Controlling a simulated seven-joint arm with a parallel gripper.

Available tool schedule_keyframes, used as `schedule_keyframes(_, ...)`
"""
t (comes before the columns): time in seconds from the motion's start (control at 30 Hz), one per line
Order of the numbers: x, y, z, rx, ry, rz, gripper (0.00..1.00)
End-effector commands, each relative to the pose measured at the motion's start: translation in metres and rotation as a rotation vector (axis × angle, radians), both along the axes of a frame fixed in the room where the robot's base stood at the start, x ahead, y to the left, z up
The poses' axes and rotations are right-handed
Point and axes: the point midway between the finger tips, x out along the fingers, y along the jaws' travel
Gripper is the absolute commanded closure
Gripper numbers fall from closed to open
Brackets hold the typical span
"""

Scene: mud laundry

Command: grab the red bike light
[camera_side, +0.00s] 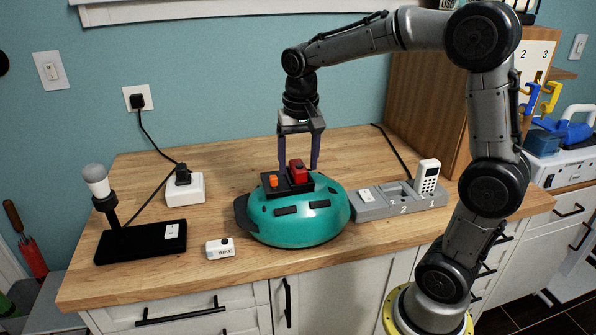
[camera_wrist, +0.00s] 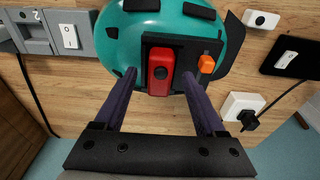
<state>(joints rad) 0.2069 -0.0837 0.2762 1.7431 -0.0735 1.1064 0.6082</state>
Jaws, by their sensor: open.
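The red bike light (camera_side: 297,171) sits on a black mount plate (camera_side: 282,188) on top of a teal helmet (camera_side: 315,220). In the wrist view the red light (camera_wrist: 161,72) is a red block with a dark round button, between and just ahead of the fingertips. A small orange piece (camera_wrist: 206,64) sits beside it on the same plate; it also shows in the side view (camera_side: 273,181). My gripper (camera_side: 298,166) points down over the helmet, its two purple fingers apart on either side of the light. In the wrist view my gripper (camera_wrist: 158,74) looks open and empty.
A grey numbered tray (camera_side: 372,208) with white remotes stands right of the helmet. A small white box (camera_side: 220,248), a black lamp base (camera_side: 140,243) and a white plug box (camera_side: 185,188) lie to the left. The wooden counter behind the helmet is mostly clear.

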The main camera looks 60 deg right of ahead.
Motion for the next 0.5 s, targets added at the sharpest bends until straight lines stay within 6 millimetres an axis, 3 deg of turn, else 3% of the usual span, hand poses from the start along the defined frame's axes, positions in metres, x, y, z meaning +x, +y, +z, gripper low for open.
schedule_keyframes(0.2, 0.0002, -0.0003, -0.0004, -0.001, -0.001, 0.0, 0.29)
schedule_keyframes(0.5, 0.0002, -0.0002, -0.0001, -0.001, -0.001, 0.0, 0.83)
